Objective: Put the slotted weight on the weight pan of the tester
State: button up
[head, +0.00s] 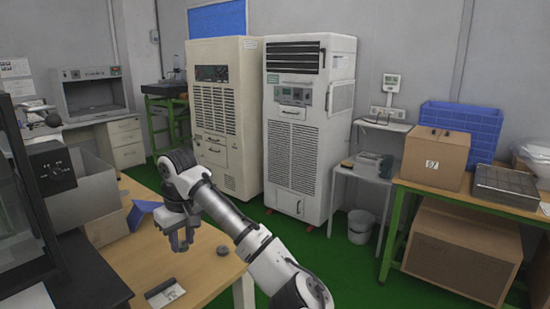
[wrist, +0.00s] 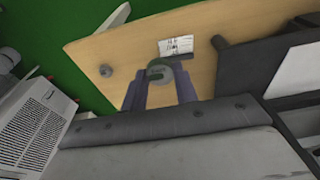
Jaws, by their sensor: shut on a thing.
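My gripper (head: 181,245) hangs above the wooden table in the head view, fingers pointing down. In the head view I cannot make out the weight at the fingertips. A dark machine, which looks like the tester, stands at the left edge of the head view (head: 52,250) and at the right of the wrist view (wrist: 245,72). I cannot pick out its weight pan clearly.
A small dark round piece (head: 222,251) lies on the table (head: 205,275) near its right edge. A printed card (head: 164,293) lies at the front. The tabletop between is mostly clear.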

jog(key=s+d+f+m, duration=0.3)
jog(key=d+f, duration=0.4)
jog(key=f, duration=0.8)
jog(key=s+d+f+m+h, duration=0.1)
jog(key=s+d+f+m, duration=0.2)
jog(key=f, duration=1.3)
jog(key=s+d+f+m, duration=0.4)
jog(key=s+d+f, duration=0.4)
jog(key=d+f, duration=0.4)
notch_tip(320, 180, down, 4)
jog(key=shift+d+r+t, duration=0.2)
jog(key=shift+d+t, duration=0.1)
